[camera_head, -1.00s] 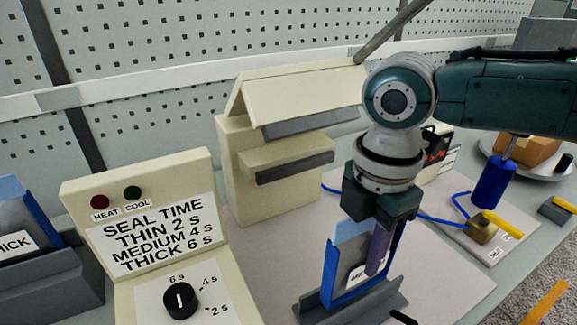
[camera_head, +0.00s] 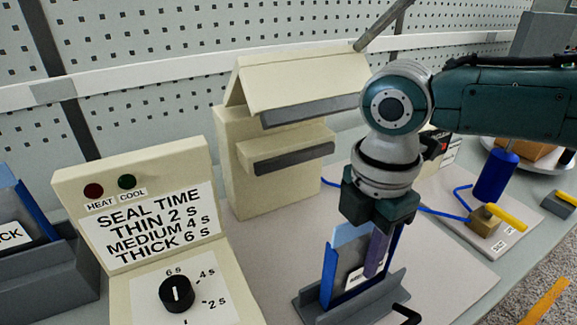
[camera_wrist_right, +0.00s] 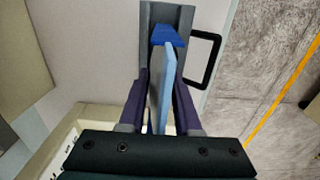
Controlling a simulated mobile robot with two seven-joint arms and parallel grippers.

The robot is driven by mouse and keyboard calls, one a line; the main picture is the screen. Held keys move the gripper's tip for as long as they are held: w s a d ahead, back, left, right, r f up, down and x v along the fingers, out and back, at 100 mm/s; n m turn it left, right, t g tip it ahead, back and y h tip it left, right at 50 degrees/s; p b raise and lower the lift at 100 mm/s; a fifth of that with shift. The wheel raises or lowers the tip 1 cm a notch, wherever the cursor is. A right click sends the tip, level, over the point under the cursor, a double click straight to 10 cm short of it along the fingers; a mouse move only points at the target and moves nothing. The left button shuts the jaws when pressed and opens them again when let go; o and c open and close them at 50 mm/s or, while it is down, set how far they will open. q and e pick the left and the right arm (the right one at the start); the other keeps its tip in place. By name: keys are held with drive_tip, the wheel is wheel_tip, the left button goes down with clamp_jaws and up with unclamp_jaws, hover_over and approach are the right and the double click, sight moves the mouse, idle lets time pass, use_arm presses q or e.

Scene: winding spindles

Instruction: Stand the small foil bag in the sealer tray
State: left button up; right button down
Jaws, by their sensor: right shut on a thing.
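The foil bag (camera_head: 345,262) is blue-edged with a pale blue top and a partly hidden white label. It stands upright in the grey sealer tray (camera_head: 310,308) in front of the cream sealer (camera_head: 245,195). My right gripper (camera_head: 376,252) comes down from above and is shut on the bag, one purple finger showing in front of it. In the right wrist view the bag's pale top edge (camera_wrist_right: 166,75) runs between the two purple fingers (camera_wrist_right: 160,110), with the grey tray (camera_wrist_right: 150,18) beneath. The bag's lower edge is hidden by the tray wall. My left gripper is not in view.
A control box (camera_head: 150,215) with seal times and a black knob (camera_head: 177,292) stands at left front. Another bag (camera_head: 15,215) sits in a grey holder (camera_head: 45,275) at far left. A blue cylinder (camera_head: 495,175) and a yellow-handled part (camera_head: 485,222) are at right. A black handle (camera_head: 405,314) sticks out from the tray.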

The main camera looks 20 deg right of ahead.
drive_tip(key=shift+f+b, duration=0.45)
drive_tip(key=shift+f, duration=0.25)
drive_tip(key=c, duration=0.5)
unclamp_jaws()
drive_tip(key=shift+r, duration=0.1)
wheel_tip(320, 180, up, 10)
drive_tip(key=shift+f+p, duration=0.15)
drive_tip(key=shift+p, duration=0.25)
